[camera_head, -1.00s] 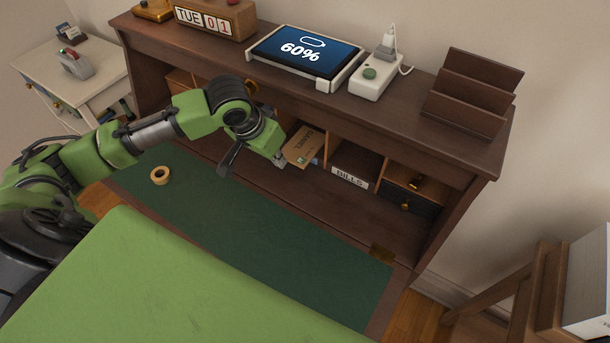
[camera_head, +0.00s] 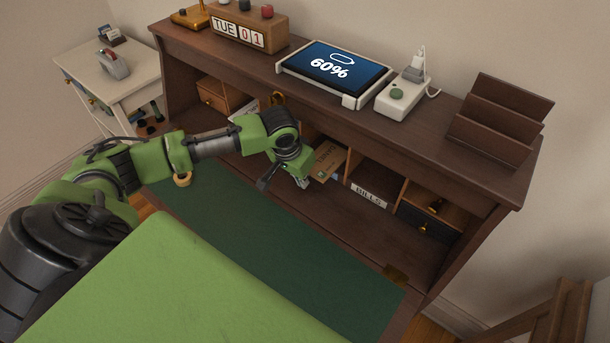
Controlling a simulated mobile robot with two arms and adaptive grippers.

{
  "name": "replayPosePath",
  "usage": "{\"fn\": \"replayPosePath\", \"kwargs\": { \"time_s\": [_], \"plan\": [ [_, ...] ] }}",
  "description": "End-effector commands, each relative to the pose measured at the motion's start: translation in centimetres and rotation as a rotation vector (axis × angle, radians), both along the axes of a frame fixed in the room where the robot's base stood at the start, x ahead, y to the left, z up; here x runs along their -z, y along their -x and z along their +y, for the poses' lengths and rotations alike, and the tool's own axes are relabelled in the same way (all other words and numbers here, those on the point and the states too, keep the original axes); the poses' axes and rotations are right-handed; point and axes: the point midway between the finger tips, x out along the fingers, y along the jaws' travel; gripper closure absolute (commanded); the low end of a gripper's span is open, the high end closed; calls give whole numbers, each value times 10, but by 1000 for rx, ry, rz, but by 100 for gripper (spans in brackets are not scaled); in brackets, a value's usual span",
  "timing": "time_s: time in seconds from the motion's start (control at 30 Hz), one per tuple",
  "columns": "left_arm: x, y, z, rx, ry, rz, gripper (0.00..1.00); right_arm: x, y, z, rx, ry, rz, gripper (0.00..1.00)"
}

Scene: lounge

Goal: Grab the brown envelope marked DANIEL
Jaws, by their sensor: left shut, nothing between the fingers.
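The brown envelope (camera_head: 329,157) leans in a cubby of the dark wooden desk, tilted, with dark lettering that is too small to read surely now. My left gripper (camera_head: 305,184) is just below and left of it, in front of the cubbies. Its fingers are shut with nothing between them. Whether a fingertip touches the envelope's edge I cannot tell. My left arm hides part of the cubbies to the left. My right gripper is not in view.
A cubby labelled BILLS (camera_head: 369,195) is right of the envelope, then a small drawer (camera_head: 425,224). A tape roll (camera_head: 183,180) lies on the green desk mat (camera_head: 270,235), partly behind my arm. A tablet (camera_head: 335,67) and a letter rack (camera_head: 500,116) stand on the top shelf.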

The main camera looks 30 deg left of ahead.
Motion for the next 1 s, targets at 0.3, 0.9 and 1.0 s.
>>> {"fn": "replayPosePath", "kwargs": {
  "time_s": [0.3,0.9,1.0],
  "plan": [
    [0,-13,-1,1,0,1,100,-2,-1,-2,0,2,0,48],
    [-1,-32,-2,-1,1,0,100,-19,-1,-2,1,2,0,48],
    [0,-32,-2,0,0,0,100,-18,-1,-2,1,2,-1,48]
  ]
}}
